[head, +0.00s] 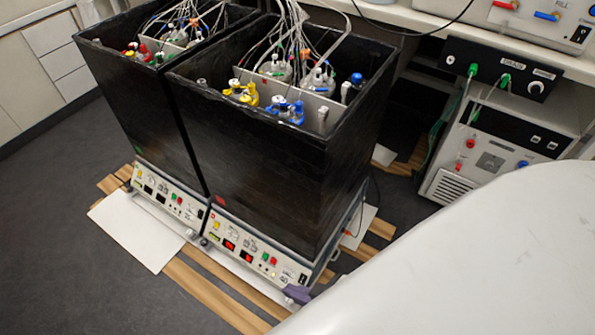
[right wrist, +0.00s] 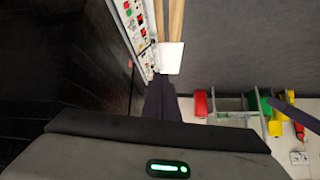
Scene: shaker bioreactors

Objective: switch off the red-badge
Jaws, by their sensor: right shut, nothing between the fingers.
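Two black shaker boxes stand side by side, each on a base with a control panel. The right shaker (head: 265,165) has a small red badge (head: 221,200) at the upper left of its panel (head: 255,252). Red digits (head: 229,244) are lit on this panel, and a dark rocker switch (head: 303,277) sits at its right end. The left shaker (head: 135,100) has a green badge (head: 138,149). My right gripper (head: 297,295), with purple fingers, is shut and empty close to the panel's right end, just below the switch; contact cannot be told. Its fingers show in the right wrist view (right wrist: 160,88) near a panel.
Wooden slats (head: 215,297) and a white board (head: 135,232) lie on the dark floor. Tubes and bottles fill the box tops. A bench with devices (head: 505,130) stands at the right. Coloured bins (right wrist: 250,112) show in the right wrist view. Floor at the left is clear.

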